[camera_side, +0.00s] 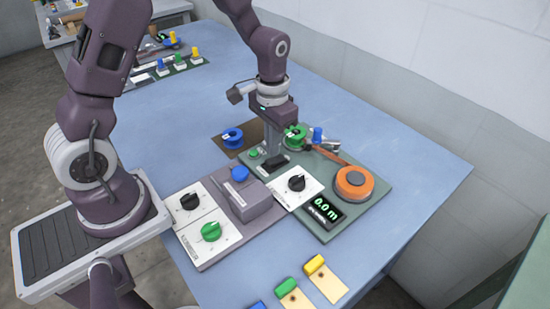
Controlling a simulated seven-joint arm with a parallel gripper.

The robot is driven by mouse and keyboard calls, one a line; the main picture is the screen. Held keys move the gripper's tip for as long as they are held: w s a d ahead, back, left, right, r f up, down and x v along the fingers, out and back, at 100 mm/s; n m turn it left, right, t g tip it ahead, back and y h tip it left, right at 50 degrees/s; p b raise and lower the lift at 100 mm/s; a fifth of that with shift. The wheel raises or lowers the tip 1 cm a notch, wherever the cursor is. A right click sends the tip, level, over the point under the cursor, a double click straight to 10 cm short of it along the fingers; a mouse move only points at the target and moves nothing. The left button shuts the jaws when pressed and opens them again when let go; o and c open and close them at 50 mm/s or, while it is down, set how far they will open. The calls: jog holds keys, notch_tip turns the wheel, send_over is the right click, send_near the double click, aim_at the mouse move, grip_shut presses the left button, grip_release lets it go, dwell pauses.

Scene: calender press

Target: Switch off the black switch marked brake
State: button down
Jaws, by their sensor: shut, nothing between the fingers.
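Two black rotary knobs sit on white plates: one on the left (190,201) and one on the right (297,183). A small black block (273,165) lies on the green panel, just below my gripper. The lettering is too small to read, so I cannot tell which black control is marked brake. My gripper (270,152) points down over the green panel, shut and empty, right above or touching the black block. I cannot tell if they touch. The fingers partly hide the block and the panel behind it.
The green panel (337,227) also carries an orange disc (354,182), a display reading 0.0 m (326,211) and a green spool (295,137). A blue spool (232,138) stands behind left. A green knob (211,232) is at front left. The blue table (420,172) is clear at right.

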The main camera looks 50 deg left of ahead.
jog(key=shift+f, duration=1.3)
dwell(0.7)
jog(key=shift+r, duration=3.5)
notch_tip(320, 180, up, 8)
jog(key=t, duration=0.2)
send_over(273, 161)
jog(key=s+d, duration=0.1)
jog(key=s, duration=0.3)
jog(key=s+d+r+t, duration=0.2)
jog(key=s+r, duration=0.5)
jog(key=s, duration=0.1)
jog(key=s+r+t, duration=0.1)
jog(key=s, duration=0.7)
jog(key=shift+d+r+t, duration=0.15)
jog(key=shift+r+t, duration=0.1)
jog(key=shift+t, duration=0.05)
